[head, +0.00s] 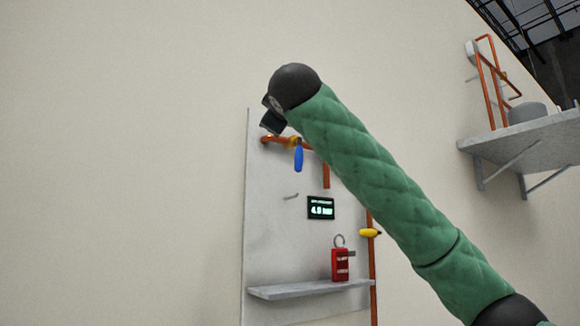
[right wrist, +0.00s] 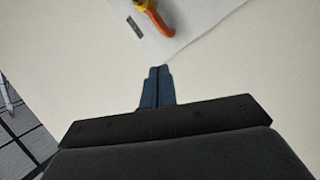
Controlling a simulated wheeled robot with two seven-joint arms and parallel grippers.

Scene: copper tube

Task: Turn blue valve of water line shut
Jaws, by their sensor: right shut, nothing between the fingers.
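The blue valve handle (head: 298,158) hangs straight down from a brass valve body (head: 293,142) on the copper pipe (head: 326,176), near the top of a grey wall panel. My right arm reaches in from the lower right, its black wrist just above and left of the valve. In the right wrist view my right gripper (right wrist: 157,84) is shut, its fingers together and empty. Ahead of the fingers are orange copper pipe (right wrist: 160,24) and a yellow part (right wrist: 144,5) at the top edge, apart from the fingertips. The blue handle is not visible there. My left gripper is out of view.
Another shelf (head: 530,138) with pipes stands at right. The wall left of the panel is clear.

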